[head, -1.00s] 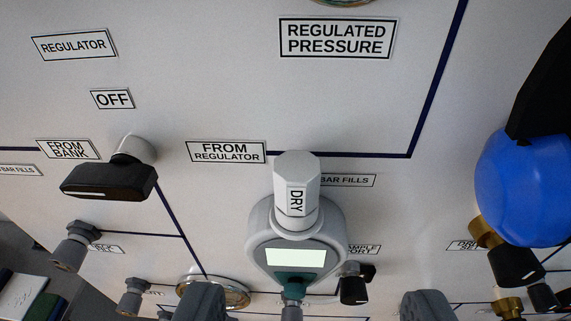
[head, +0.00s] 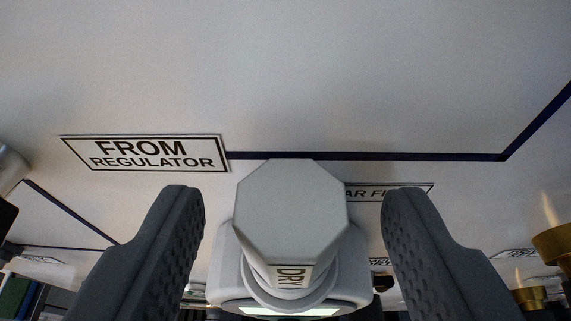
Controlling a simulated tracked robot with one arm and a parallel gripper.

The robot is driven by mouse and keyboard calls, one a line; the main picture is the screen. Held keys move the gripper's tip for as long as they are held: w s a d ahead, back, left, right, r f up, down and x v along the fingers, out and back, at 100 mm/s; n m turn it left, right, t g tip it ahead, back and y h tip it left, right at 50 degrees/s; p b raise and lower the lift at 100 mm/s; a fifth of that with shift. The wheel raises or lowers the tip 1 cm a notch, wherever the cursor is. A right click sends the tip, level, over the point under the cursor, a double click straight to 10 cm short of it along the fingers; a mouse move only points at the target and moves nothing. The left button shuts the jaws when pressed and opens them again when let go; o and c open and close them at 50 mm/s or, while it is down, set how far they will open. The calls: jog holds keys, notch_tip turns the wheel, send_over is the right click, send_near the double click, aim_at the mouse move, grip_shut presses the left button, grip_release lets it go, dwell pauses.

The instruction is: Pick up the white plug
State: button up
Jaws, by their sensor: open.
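The white plug (head: 290,213) is octagonal and marked "DRY" on its side. It stands in the middle of the view, on top of a pale rounded device (head: 228,268) with a lit screen at the bottom edge. My gripper (head: 293,200) is open, with one dark textured finger on each side of the plug. There is a clear gap between the plug and each finger, and neither touches it. The lower part of the device is out of view.
A white panel fills the background, with a "FROM REGULATOR" label (head: 146,153) and a dark blue line (head: 400,156). A brass fitting (head: 553,246) is at the right edge. A dark part with a pale stem (head: 10,170) is at the left edge.

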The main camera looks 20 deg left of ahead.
jog(key=shift+w+a+f, duration=0.1)
jog(key=shift+w+f, duration=0.05)
jog(key=shift+w, duration=0.05)
jog(key=c, duration=1.1)
jog(key=shift+o, duration=0.2)
